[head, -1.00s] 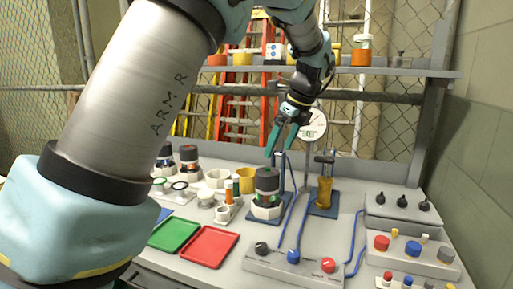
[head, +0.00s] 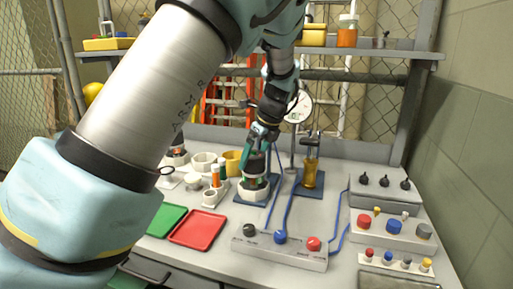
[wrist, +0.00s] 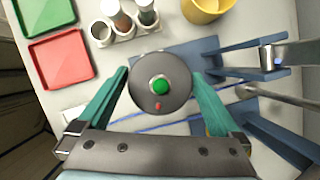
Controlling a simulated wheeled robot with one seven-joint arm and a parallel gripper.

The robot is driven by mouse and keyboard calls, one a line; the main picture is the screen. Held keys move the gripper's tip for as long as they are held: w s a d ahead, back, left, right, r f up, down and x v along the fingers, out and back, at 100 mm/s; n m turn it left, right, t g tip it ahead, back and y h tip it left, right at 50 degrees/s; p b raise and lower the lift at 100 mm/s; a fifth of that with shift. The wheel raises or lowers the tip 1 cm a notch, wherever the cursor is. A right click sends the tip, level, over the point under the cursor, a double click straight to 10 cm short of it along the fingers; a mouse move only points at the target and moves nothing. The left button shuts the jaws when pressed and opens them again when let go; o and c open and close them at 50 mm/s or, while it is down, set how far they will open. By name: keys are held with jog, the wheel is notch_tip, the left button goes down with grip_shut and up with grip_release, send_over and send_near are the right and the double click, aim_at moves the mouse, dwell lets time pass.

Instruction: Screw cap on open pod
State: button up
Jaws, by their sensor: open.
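A pod with a round dark grey top bearing a green centre and a small red mark stands in the wrist view (wrist: 160,88). In the head view the pod (head: 254,186) sits in a white holder on a blue base, partly covered by my gripper. My gripper (wrist: 160,82) is open, with one teal finger on each side of the dark top. In the head view my gripper (head: 253,150) points down over the pod. I cannot tell whether the fingers touch it. I cannot make out which part is a separate cap.
A red tray (head: 198,229) and a green tray (head: 166,220) lie at the left. A rack of small vials (head: 214,188) and a yellow cup (head: 233,162) are close by. A blue-based stand with an amber part (head: 310,173) is right. A button box (head: 280,246) lies in front.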

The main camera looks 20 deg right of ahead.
jog(key=c, duration=1)
jog(key=o, duration=0.7)
jog(key=c, duration=0.7)
jog(key=shift+o, duration=0.2)
jog(key=m+h, duration=0.1)
jog(key=m, duration=0.2)
jog(key=shift+a+m, duration=0.15)
jog(key=shift+m, duration=0.25)
jog(key=m+h+p, duration=0.1)
jog(key=m+h, duration=0.1)
jog(key=m, duration=0.2)
jog(key=shift+m+h+p, duration=0.4)
jog(key=shift+m+p, duration=0.7)
jog(key=shift+p, duration=0.15)
jog(key=shift+m+p, duration=0.8)
jog(key=shift+p, duration=0.35)
